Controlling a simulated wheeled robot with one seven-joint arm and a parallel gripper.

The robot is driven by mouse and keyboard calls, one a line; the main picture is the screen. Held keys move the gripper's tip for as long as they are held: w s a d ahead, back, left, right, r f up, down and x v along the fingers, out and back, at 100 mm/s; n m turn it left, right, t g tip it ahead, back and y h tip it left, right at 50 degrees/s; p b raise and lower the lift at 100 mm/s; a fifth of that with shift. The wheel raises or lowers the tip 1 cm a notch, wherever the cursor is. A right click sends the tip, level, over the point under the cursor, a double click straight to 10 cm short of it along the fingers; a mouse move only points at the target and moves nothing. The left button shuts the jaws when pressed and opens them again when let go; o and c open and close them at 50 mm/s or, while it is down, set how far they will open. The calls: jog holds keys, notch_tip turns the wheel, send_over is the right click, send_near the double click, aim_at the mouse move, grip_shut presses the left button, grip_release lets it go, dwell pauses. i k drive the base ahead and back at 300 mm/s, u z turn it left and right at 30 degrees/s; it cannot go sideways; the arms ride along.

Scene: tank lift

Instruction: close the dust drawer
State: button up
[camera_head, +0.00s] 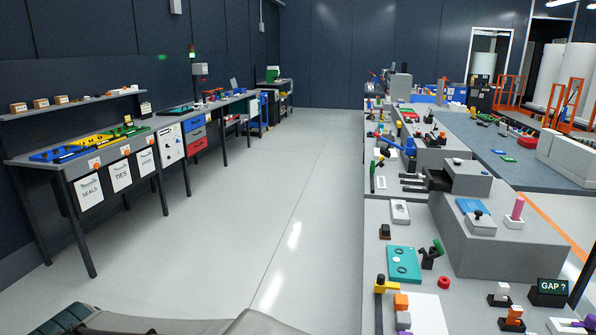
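No drawer in view is marked as the dust drawer, so I cannot tell which one it is. Under the left bench there is a blue-fronted drawer unit (193,123) with a red-fronted one (197,145) below it; whether either stands open is too small to tell. On the right bench, a dark block (439,180) juts left from a grey machine housing (467,178); I cannot tell whether it is a drawer. My gripper is not in view. Only grey and dark parts, likely mine, show at the bottom left edge.
The left bench (77,169) carries coloured trays and hangs labelled white bags below. The right bench (375,212) is crowded with small fixtures, including a teal plate (404,264) and a "GAP ?" display (551,287). A clear grey floor aisle (270,195) runs between them.

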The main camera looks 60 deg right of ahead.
aim_at(435, 180)
jog(key=z, duration=2.5)
jog(key=i, duration=0.5)
jog(key=u, duration=0.95)
jog(key=i, duration=0.8)
jog(key=z, duration=0.7)
jog(key=i, duration=0.85)
jog(key=z, duration=1)
